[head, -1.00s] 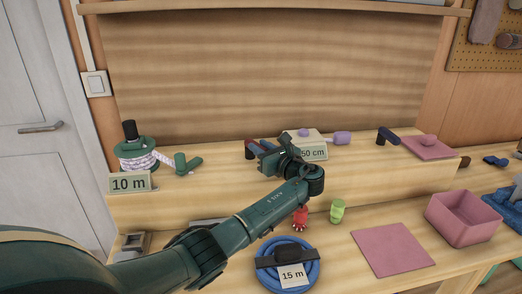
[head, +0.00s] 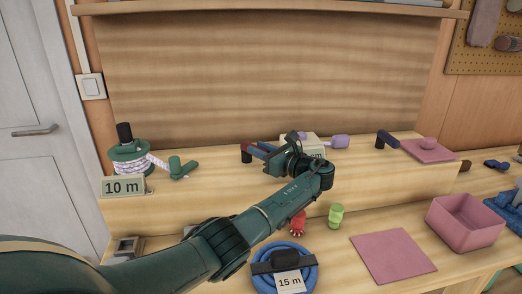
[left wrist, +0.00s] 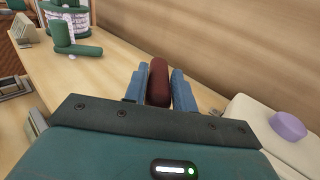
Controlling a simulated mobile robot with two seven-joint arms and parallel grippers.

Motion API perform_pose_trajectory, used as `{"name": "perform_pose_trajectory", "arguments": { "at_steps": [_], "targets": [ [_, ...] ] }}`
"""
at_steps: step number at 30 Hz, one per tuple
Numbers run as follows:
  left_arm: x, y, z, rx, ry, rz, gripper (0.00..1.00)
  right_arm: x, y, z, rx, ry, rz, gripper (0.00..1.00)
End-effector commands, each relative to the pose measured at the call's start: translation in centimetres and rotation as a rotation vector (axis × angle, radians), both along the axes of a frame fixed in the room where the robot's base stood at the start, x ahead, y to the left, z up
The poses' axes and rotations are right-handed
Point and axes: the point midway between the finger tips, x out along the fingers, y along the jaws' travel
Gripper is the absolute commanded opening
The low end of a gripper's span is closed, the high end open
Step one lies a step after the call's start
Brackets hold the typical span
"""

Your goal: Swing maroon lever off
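The maroon lever (head: 246,153) stands on the raised shelf, left of the middle in the head view. In the left wrist view, the maroon lever (left wrist: 159,82) lies between the two blue fingers of my left gripper (left wrist: 159,90). A thin gap seems to show on each side, so the fingers look open around it. In the head view, my left gripper (head: 262,151) reaches the lever from the right, and its dark body hides part of the shelf behind. The lever's base is hidden. My right gripper is not in view.
A rope spool (head: 129,157) with a green lever (head: 181,168) stands at left behind a 10 m sign (head: 123,186). A cream block (head: 299,138) sits close behind my gripper. A navy lever (head: 385,139) stands at right. A pink bin (head: 466,222) is lower right.

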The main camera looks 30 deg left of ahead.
Motion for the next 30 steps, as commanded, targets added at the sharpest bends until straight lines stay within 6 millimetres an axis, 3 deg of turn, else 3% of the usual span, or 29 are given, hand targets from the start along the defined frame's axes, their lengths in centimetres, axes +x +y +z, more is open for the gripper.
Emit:
{"name": "perform_pose_trajectory", "arguments": {
  "at_steps": [7,17,20,30],
  "targets": [
    [0.0,0.0,0.0,0.0,0.0,-0.001,0.47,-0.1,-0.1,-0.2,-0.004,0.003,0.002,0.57],
    [0.0,-0.6,0.0,0.0,0.0,-0.004,0.47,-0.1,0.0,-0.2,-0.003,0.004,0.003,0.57],
    [-0.2,-2.0,0.0,-0.001,-0.001,-0.005,0.47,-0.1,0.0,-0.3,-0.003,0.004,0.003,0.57],
    [-1.6,-9.3,-0.1,-0.002,0.0,-0.004,0.47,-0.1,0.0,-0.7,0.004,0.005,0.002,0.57]
  ]
}}
